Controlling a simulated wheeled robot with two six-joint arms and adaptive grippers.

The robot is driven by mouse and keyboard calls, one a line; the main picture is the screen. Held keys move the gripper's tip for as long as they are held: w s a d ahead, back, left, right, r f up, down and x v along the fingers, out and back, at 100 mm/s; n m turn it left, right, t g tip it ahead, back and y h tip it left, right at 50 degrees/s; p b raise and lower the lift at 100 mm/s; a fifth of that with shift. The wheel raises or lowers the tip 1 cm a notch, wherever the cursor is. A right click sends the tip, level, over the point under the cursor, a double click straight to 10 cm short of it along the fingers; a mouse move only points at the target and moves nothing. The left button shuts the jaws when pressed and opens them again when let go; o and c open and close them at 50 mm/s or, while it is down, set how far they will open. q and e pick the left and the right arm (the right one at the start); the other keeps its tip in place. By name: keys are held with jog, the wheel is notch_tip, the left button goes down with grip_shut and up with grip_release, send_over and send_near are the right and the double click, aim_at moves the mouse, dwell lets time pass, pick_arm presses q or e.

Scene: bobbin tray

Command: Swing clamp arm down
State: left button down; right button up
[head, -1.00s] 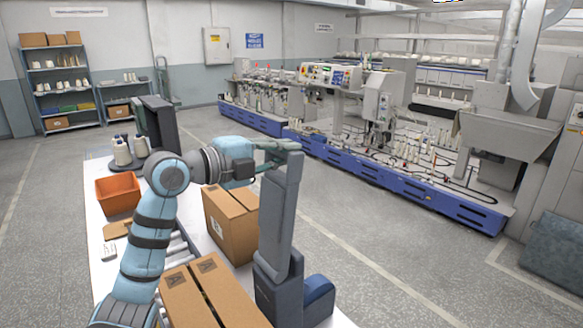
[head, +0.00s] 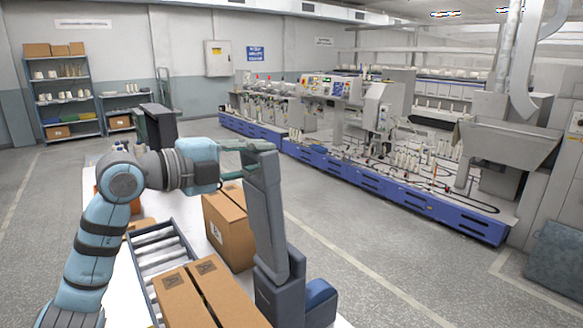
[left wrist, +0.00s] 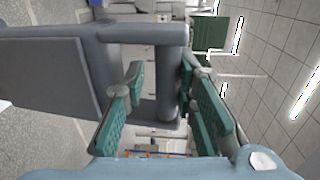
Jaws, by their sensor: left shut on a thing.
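The grey clamp arm (head: 264,200) stands steeply up from its dark blue-grey base (head: 277,290), its top leaning a little to the left in the head view. My left gripper (head: 256,147) is at the top of the clamp arm, shut on its handle bar. In the left wrist view the clamp arm (left wrist: 50,75) comes in from the left, and the green fingers of the left gripper (left wrist: 160,78) lie on both sides of the grey handle bar (left wrist: 169,85). My right gripper is not in view.
Cardboard boxes (head: 229,225) stand on the white table left of the clamp, another pair of flaps (head: 205,290) in front. A roller conveyor (head: 163,250) lies beside them. A dark upright screen (head: 158,128) stands behind my arm. Floor right of the clamp is clear.

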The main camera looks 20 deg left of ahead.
pick_arm(q)
jog(key=shift+s+a+f+b, duration=0.2)
jog(key=shift+s+a+b, duration=0.2)
jog(key=shift+s+b, duration=0.25)
jog(key=shift+s+a+f+b, duration=0.2)
jog(key=shift+s+a+b, duration=0.15)
jog(key=shift+s+b, duration=0.35)
jog(key=shift+s+a+f+b, duration=0.2)
jog(key=shift+s+a+b, duration=0.2)
jog(key=shift+s+b, duration=0.25)
jog(key=c, duration=1.6)
grip_release()
jog(key=shift+d+r, duration=0.1)
jog(key=shift+r, duration=0.05)
jog(key=shift+c, duration=0.2)
jog(key=shift+o, duration=0.4)
jog(key=shift+w+d+p, duration=0.15)
jog(key=shift+w+p, duration=0.15)
jog(key=shift+w, duration=0.15)
jog(key=shift+s+r, duration=0.15)
